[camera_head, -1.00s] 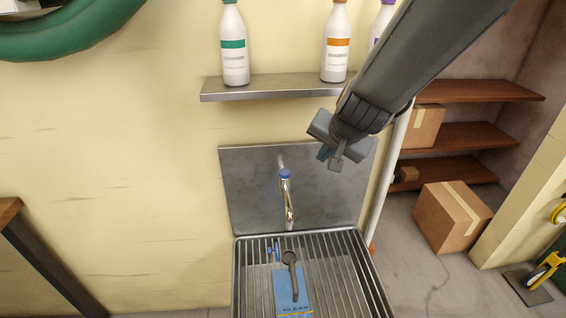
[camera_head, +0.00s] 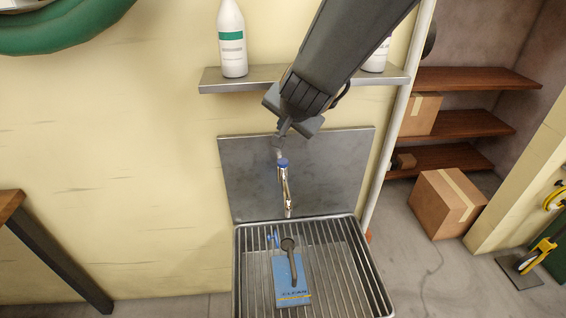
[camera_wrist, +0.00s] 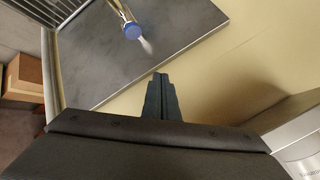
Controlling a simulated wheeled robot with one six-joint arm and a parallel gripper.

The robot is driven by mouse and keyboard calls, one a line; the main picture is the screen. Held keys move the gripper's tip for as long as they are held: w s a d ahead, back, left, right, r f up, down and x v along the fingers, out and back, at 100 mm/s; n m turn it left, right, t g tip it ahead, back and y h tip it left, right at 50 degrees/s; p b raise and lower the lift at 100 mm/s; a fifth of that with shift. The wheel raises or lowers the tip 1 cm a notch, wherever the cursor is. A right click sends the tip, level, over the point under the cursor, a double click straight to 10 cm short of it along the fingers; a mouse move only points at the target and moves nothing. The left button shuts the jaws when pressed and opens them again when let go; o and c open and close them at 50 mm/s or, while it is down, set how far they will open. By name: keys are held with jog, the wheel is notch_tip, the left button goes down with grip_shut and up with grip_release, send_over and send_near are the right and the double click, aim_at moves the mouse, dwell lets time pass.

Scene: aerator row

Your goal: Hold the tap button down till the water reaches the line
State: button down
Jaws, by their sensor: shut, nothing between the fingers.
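The silver tap (camera_head: 285,188) stands in front of the steel back plate, with a round blue button (camera_head: 283,163) on its top. The blue button also shows in the wrist view (camera_wrist: 132,31). My gripper (camera_head: 281,136) is shut and empty, above and a little behind the button; a gap shows between them. Its closed fingers (camera_wrist: 157,78) point toward the tap in the wrist view. No running water, water level or line can be made out.
A wall shelf (camera_head: 262,77) with bottles (camera_head: 232,45) is close behind my arm. A white pipe (camera_head: 398,130) runs down at the right. Cardboard boxes (camera_head: 447,203) stand farther right.

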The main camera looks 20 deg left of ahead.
aim_at(284, 164)
jog(key=shift+f+b, duration=3.75)
jog(key=shift+f, duration=0.35)
jog(key=shift+f, duration=0.1)
jog(key=shift+f+b, duration=0.25)
jog(key=shift+b, duration=0.05)
jog(key=shift+f+b, duration=0.45)
jog(key=shift+f, duration=0.15)
dwell(2.9)
